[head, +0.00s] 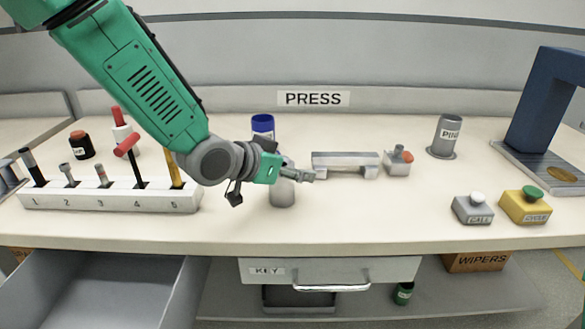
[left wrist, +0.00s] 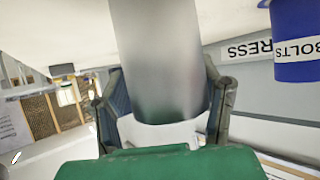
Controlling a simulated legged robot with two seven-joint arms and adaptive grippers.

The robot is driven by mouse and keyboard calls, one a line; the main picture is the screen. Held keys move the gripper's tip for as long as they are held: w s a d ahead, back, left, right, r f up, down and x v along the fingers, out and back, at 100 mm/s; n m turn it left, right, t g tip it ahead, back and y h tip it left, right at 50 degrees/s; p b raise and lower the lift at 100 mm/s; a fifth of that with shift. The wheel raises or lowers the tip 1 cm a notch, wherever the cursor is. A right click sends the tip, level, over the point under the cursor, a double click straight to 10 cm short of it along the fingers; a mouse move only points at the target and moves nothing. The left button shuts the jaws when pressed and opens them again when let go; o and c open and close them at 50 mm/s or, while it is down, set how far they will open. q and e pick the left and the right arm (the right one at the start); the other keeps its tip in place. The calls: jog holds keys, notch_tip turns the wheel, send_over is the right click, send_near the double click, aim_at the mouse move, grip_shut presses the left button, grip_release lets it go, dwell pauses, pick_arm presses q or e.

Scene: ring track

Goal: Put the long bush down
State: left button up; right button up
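The long bush (head: 283,194) is a plain grey cylinder, upright under my left gripper (head: 298,174) in the head view. Its upper part is hidden behind the gripper. In the left wrist view the bush (left wrist: 160,60) fills the middle, between the two dark fingers of my left gripper (left wrist: 165,125), which close in on both its sides. I cannot tell whether its lower end touches the bench top. My right gripper is not in view.
A blue bolts tin (head: 263,125) stands behind; a grey metal fixture (head: 345,162) is to the right. A numbered tool rack (head: 110,199) stands left. The bench (head: 350,222) is clear in front. An open drawer (head: 100,290) lies below left.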

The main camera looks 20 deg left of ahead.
pick_arm(q)
jog(key=shift+d, duration=0.3)
jog(key=p+v, duration=0.2)
jog(key=v, duration=1)
jog(key=shift+a+p, duration=0.25)
jog(key=shift+p, duration=0.05)
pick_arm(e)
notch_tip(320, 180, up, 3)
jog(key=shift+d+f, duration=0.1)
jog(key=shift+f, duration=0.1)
pick_arm(q)
jog(key=shift+a, duration=0.2)
jog(key=shift+d+f, duration=0.1)
